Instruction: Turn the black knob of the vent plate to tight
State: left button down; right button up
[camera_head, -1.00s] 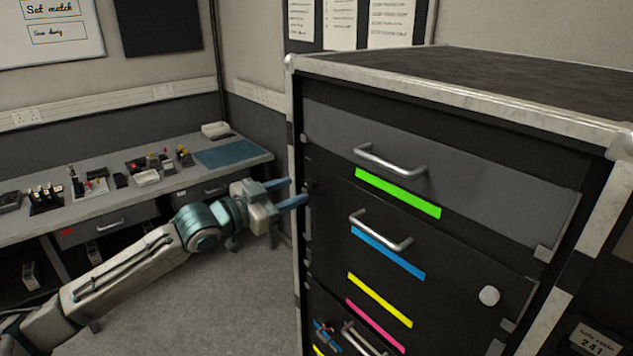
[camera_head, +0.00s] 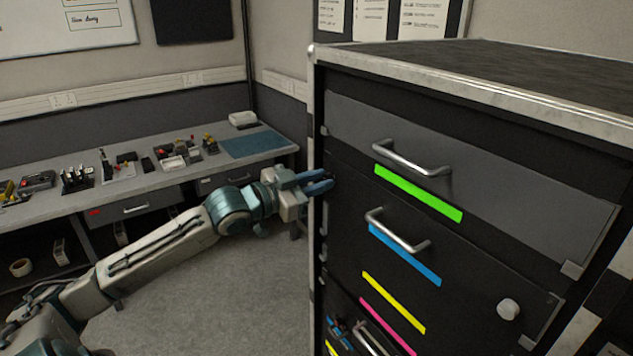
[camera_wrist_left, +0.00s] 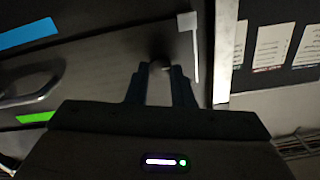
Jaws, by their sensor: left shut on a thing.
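The vent plate appears to be the dark panel (camera_head: 455,285) on the front of the black rack, with a silver bar handle and a blue strip. The black knob (camera_wrist_left: 158,63) sits near the panel's edge, dim and mostly hidden between my fingertips. My left gripper (camera_head: 328,181) reaches in from the left to the rack's left side and is shut on the knob; its fingers also show in the wrist view (camera_wrist_left: 160,72). The knob's marking cannot be read. My right gripper is not in view.
A workbench (camera_head: 150,180) with small items stands behind my left arm. Open floor (camera_head: 230,290) lies between.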

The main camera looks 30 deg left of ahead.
pick_arm(q)
jog(key=m+b, duration=0.5)
jog(key=m, duration=1.2)
jog(key=shift+m, duration=0.3)
dwell(0.3)
jog(key=shift+d, duration=0.1)
